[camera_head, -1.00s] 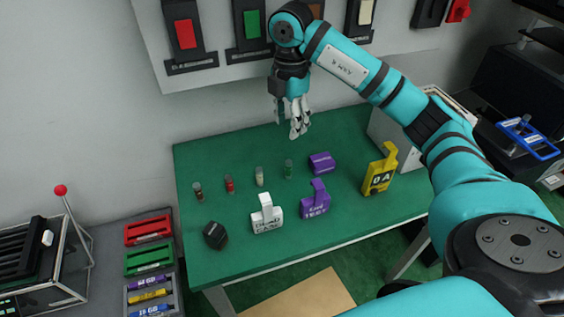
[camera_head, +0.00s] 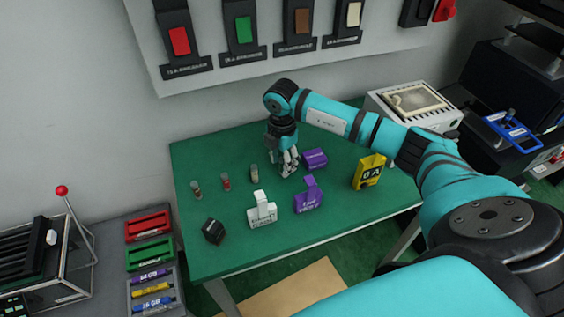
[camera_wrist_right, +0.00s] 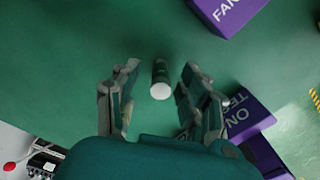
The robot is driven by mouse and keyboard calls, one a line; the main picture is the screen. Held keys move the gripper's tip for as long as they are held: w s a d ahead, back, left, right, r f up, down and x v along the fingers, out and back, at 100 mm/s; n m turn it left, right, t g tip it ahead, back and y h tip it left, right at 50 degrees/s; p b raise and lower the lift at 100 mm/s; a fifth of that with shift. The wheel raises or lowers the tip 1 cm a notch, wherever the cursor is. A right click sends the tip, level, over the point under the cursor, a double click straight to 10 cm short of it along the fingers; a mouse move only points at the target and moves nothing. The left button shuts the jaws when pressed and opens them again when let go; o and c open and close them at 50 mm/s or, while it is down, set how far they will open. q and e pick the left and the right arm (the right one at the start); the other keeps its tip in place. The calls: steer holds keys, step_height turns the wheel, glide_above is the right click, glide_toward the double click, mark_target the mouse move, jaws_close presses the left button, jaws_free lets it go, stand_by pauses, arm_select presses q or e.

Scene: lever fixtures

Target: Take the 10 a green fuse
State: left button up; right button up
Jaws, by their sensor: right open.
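The green fuse (camera_wrist_right: 160,78) stands on the green table between the fingers of my right gripper in the right wrist view, apart from both. Its pale end cap faces the camera. My right gripper (camera_head: 289,170) is open and low over the table, pointing down. It also shows in the right wrist view (camera_wrist_right: 155,95). In the head view the gripper hides the green fuse. A red fuse (camera_head: 226,182), a pale fuse (camera_head: 254,173) and a brownish fuse (camera_head: 196,190) stand in a row to the left. My left gripper is not in view.
Purple blocks (camera_head: 308,195) (camera_head: 315,158) stand close to my right gripper. A white block (camera_head: 262,210), a black block (camera_head: 214,231) and a yellow block (camera_head: 369,172) are on the table (camera_head: 330,225). A wall panel (camera_head: 210,80) with coloured switches is behind.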

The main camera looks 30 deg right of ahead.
steer(key=shift+f, duration=0.4)
steer(key=shift+c, duration=0.3)
jaws_close()
steer(key=shift+r, duration=0.1)
